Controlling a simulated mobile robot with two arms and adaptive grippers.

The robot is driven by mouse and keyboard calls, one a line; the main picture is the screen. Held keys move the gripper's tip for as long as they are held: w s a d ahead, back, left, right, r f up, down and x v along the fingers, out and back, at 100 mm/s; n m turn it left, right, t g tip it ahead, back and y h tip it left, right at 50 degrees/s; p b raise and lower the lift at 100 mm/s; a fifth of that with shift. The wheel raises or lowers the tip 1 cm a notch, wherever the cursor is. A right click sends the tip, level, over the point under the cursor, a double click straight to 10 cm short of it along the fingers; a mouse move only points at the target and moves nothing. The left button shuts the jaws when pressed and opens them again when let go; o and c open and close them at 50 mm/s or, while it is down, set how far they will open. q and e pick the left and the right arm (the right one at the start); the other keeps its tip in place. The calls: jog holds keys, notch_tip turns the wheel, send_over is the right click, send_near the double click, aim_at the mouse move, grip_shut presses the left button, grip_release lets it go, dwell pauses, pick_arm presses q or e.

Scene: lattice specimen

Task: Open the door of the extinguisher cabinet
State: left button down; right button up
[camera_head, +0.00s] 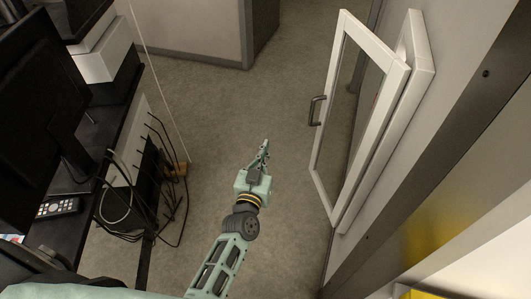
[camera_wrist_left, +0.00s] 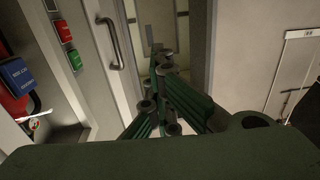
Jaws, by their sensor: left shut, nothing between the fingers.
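The extinguisher cabinet (camera_head: 421,58) is a white box on the wall at the right of the head view. Its white-framed glass door (camera_head: 397,74) stands at an angle to the box, apparently ajar, with a dark handle (camera_head: 316,110) on its far side. The handle (camera_wrist_left: 109,44) also shows in the left wrist view, up and left of the fingers. A red extinguisher (camera_wrist_left: 14,92) shows partly at that view's left edge. My left gripper (camera_head: 265,147) is shut and empty, over open floor, left of the door and apart from the handle. My right gripper is out of view.
A dark desk (camera_head: 98,128) with a monitor (camera_head: 35,115), a remote (camera_head: 58,208) and hanging cables (camera_head: 165,170) stands at the left. Carpeted floor (camera_head: 225,110) is clear between desk and cabinet. A dark post (camera_head: 470,120) is at the right.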

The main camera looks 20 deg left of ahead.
pick_arm(q)
jog(key=c, duration=2.5)
grip_release()
jog(key=o, duration=0.7)
jog(key=shift+o, duration=0.2)
jog(key=s, duration=1.2)
jog(key=shift+d, duration=0.35)
